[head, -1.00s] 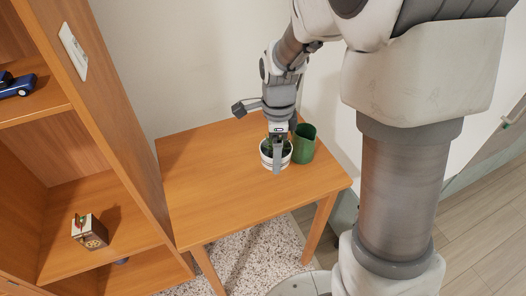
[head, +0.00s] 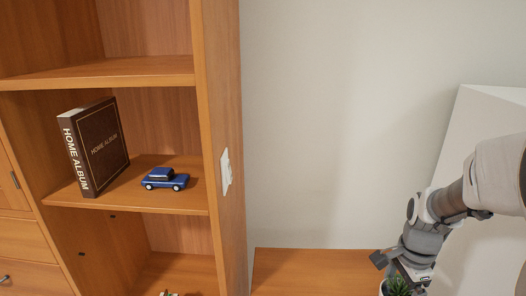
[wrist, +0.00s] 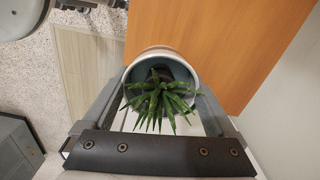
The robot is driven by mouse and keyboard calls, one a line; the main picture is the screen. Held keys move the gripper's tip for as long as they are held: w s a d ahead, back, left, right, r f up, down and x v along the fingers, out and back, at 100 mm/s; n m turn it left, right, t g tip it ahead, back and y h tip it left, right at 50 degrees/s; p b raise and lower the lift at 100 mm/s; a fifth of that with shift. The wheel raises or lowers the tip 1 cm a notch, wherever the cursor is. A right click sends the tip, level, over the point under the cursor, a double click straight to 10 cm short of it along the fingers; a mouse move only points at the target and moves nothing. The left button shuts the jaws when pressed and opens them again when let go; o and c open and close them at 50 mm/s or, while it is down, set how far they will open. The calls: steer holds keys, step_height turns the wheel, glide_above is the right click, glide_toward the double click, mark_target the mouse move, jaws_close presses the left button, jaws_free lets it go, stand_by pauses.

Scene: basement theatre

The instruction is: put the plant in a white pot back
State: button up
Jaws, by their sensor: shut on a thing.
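The plant in a white pot shows at the bottom edge of the head view, its spiky green leaves (head: 398,286) above a pale rim (head: 384,288). The lower pot is cut off there. In the wrist view the plant (wrist: 160,102) fills the middle, with the round pot rim (wrist: 150,52) around it. My gripper (head: 405,280) is shut on the pot; in the wrist view its fingers (wrist: 160,95) lie on either side. I cannot tell whether the pot touches the table (head: 310,268).
A wooden shelf unit (head: 210,120) stands at left. Its middle shelf holds a brown home album (head: 98,145) and a blue toy car (head: 165,179), with bare board around the car. A small object (head: 168,293) shows below. White wall fills the back; a pale block (head: 485,125) stands right.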

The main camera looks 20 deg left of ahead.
steer(key=r+n+p, duration=0.1)
steer(key=n, duration=0.1)
steer(key=w+r+n+p, duration=0.1)
steer(key=r+n+p, duration=0.2)
steer(key=n+p, duration=0.1)
steer(key=n, duration=0.1)
steer(key=shift+w+d+r, duration=0.2)
steer(key=shift+w+r, duration=0.05)
steer(key=shift+r, duration=0.05)
steer(key=n+p, duration=0.1)
steer(key=n, duration=0.1)
steer(key=r+n+p, duration=0.1)
steer(key=w+r+n+p, duration=0.1)
steer(key=n, duration=0.1)
steer(key=shift+d+r+n+p, duration=0.2)
steer(key=shift+n+p, duration=0.1)
steer(key=shift+s+a+n, duration=0.1)
steer(key=shift+s+n, duration=0.05)
steer(key=shift+n, duration=0.15)
